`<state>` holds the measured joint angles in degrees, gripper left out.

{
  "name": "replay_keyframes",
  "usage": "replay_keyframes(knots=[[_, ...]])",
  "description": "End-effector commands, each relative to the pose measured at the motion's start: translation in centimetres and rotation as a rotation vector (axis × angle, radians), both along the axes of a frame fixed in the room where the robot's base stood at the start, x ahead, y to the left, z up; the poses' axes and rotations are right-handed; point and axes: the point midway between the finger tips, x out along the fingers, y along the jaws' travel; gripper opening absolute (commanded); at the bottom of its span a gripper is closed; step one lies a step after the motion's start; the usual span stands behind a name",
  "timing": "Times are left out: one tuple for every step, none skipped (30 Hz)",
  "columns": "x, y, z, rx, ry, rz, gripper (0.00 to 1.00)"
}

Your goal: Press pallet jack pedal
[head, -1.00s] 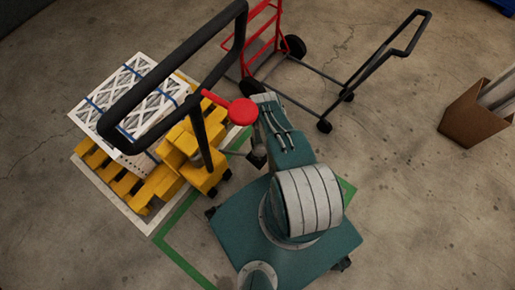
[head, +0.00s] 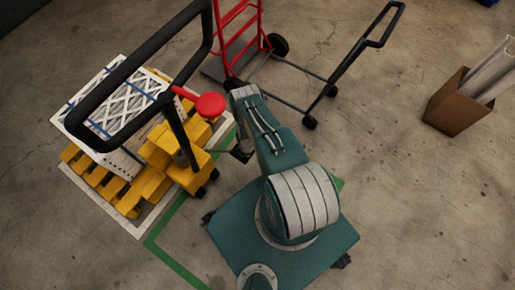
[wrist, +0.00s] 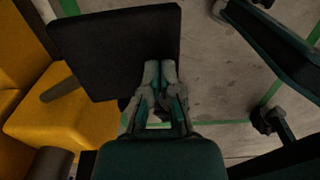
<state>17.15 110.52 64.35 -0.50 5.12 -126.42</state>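The yellow pallet jack (head: 186,172) stands at the left in the head view, with a tall black loop handle (head: 150,52) and a red round knob (head: 210,105). In the wrist view, a flat black pedal plate (wrist: 115,45) sits on a short bar (wrist: 62,89) from the jack's yellow body (wrist: 50,120). My gripper (wrist: 160,66) has its fingertips together with nothing between them. They overlap the plate's lower right part in this view; I cannot tell whether they touch it.
White boxed filters (head: 118,95) with blue straps sit on the jack's load. A red hand truck (head: 238,35) and a black-framed cart (head: 335,75) stand behind. A brown carton (head: 458,103) is at the right. A green floor line (head: 165,250) runs by my base.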

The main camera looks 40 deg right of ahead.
Motion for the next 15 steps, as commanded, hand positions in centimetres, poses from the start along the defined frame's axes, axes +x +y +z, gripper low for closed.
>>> replay_keyframes(knots=[[0.0, 0.1, 0.3, 0.000, 0.002, 0.000, 0.00], [-0.1, 0.0, 0.5, 0.000, 0.002, -0.001, 0.00], [-0.2, 0.0, 0.7, 0.001, 0.004, -0.001, 0.00], [-0.2, 0.0, 0.9, 0.000, 0.003, -0.002, 0.00], [-0.3, -0.1, 1.1, 0.000, 0.003, -0.002, 0.00], [-0.4, -0.1, 1.3, 0.000, 0.003, -0.001, 0.00], [-0.5, -0.1, 1.5, -0.001, 0.002, -0.001, 0.00], [-0.6, -0.2, 1.7, -0.001, 0.002, -0.001, 0.00], [-0.7, -0.2, 2.0, 0.000, 0.002, -0.001, 0.00], [-0.8, -0.2, 2.3, 0.000, 0.002, -0.001, 0.00], [-0.9, -0.3, 2.5, 0.001, 0.003, -0.001, 0.00], [-1.0, -0.4, 2.9, 0.001, 0.001, -0.001, 0.00], [-1.1, -0.4, 3.2, 0.001, 0.001, -0.001, 0.00], [-1.2, -0.5, 3.5, 0.002, 0.002, -0.002, 0.00], [-1.3, -0.6, 4.0, 0.001, 0.001, -0.002, 0.00]])
